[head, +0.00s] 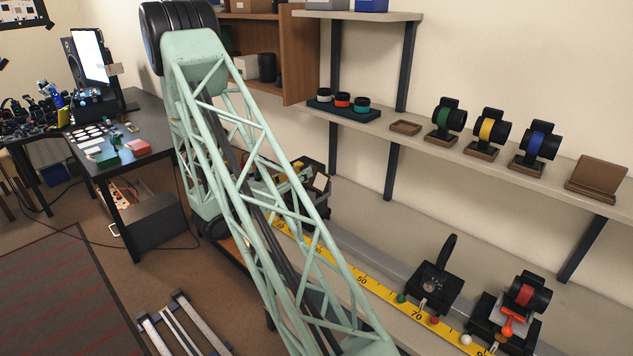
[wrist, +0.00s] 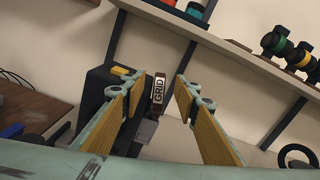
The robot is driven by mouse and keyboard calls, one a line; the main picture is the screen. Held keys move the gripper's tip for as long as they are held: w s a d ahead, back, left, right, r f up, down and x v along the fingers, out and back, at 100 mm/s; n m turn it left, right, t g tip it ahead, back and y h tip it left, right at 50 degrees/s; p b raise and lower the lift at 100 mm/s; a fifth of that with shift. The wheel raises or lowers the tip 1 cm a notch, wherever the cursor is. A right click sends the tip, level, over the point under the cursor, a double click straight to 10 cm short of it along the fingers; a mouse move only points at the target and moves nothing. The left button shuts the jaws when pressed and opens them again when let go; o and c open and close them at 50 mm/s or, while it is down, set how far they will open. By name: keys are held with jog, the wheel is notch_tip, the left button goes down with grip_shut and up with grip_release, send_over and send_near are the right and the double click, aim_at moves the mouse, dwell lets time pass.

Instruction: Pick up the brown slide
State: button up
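A small dark brown slide with a white label reading "GRID" (wrist: 158,90) stands upright in the wrist view, beside a black box-shaped device (wrist: 97,90). My gripper (wrist: 160,78) is open, with its two tan-padded fingers on either side of the slide in the picture. Gaps show between the slide and both pads, and nothing is held. How far the slide lies beyond the fingertips is hard to tell. In the head view, my green lattice arm covers much of the black device (head: 318,200), and the gripper is mostly hidden there.
A shelf (head: 400,131) with colored lens units runs along the wall above. A yellow ruler rail (head: 385,298) runs along the bench, with a black mount (head: 432,288) and a red-ringed lens unit (head: 527,292) at right. A dark table (head: 150,125) stands at left.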

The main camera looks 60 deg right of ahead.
aim_at(317, 180)
jog(key=shift+s+d, duration=0.1)
jog(key=shift+d, duration=0.35)
jog(key=shift+d, duration=0.1)
jog(key=shift+s+d, duration=0.25)
jog(key=shift+d, duration=1)
jog(key=shift+s+d, duration=0.2)
jog(key=shift+d, duration=1.05)
jog(key=shift+c, duration=0.7)
grip_shut()
